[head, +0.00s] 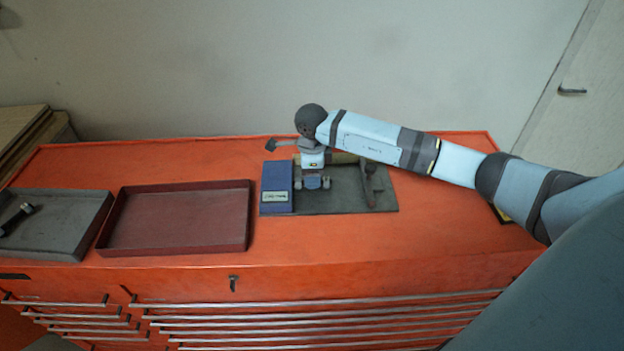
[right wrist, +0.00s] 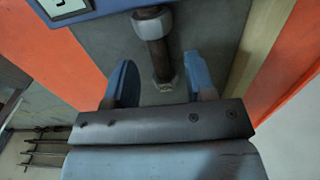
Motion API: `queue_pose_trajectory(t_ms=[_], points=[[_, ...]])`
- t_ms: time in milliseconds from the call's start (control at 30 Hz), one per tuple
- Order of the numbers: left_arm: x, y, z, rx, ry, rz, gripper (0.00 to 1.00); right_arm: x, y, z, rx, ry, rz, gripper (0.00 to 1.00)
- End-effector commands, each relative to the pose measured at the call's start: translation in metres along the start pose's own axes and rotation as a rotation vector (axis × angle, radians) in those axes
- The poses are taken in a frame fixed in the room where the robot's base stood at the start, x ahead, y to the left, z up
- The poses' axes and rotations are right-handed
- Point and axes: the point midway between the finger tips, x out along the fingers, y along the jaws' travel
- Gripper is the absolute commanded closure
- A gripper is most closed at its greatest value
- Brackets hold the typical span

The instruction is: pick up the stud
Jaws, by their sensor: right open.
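The stud (right wrist: 158,52) is a brown rod with a grey nut (right wrist: 152,22) at its upper end in the right wrist view. It shows over the grey mat, close to a blue block; I cannot tell whether it lies or stands. My right gripper (right wrist: 160,80) is open, with one blue finger on each side of the stud's lower end, and a gap shows on both sides. In the head view my right gripper (head: 312,183) points down over the mat, just right of the blue block. I cannot make out the stud clearly there. My left gripper is not in view.
The grey mat (head: 345,203) lies on an orange tool cabinet (head: 450,220). The blue block (head: 276,180) stands on its left end, and a brown upright part (head: 370,190) on its right. A red tray (head: 180,225) and a grey tray (head: 65,215) holding a dark object sit at left.

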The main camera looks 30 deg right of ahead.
Motion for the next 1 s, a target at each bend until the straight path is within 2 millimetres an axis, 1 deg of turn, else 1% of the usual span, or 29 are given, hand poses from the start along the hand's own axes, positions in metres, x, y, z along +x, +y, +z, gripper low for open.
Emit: queue_pose_trajectory(t_ms=[33, 100, 200, 433, 467, 500, 567, 600, 633, 667, 1000], points=[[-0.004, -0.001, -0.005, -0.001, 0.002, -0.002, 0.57, 0.006, 0.002, -0.001, 0.002, 0.001, 0.003, 0.50], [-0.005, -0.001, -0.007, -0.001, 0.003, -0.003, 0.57, 0.015, 0.001, 0.000, 0.001, -0.001, 0.002, 0.50], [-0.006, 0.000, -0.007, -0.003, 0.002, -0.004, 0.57, 0.022, 0.001, 0.000, 0.001, -0.002, 0.001, 0.50], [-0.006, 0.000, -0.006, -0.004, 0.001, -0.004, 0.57, 0.024, 0.000, 0.000, 0.000, -0.002, -0.001, 0.50], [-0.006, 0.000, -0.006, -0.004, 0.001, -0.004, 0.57, 0.024, 0.000, 0.000, 0.000, -0.002, -0.001, 0.57], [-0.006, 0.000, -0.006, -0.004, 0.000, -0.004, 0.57, 0.024, 0.000, 0.000, 0.000, -0.002, -0.001, 0.66], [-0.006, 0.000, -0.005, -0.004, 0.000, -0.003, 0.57, 0.024, 0.000, 0.000, 0.000, -0.002, -0.001, 0.80], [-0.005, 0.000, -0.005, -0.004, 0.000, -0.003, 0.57, 0.024, 0.000, 0.000, 0.000, -0.002, -0.001, 0.89], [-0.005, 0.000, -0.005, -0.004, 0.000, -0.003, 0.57, 0.024, 0.000, 0.000, 0.001, -0.002, -0.001, 0.96], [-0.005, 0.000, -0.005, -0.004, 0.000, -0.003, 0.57, 0.024, 0.000, 0.000, 0.000, -0.002, -0.001, 1.00], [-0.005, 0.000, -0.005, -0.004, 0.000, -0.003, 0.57, 0.021, 0.000, 0.000, 0.001, -0.003, -0.002, 1.00]])
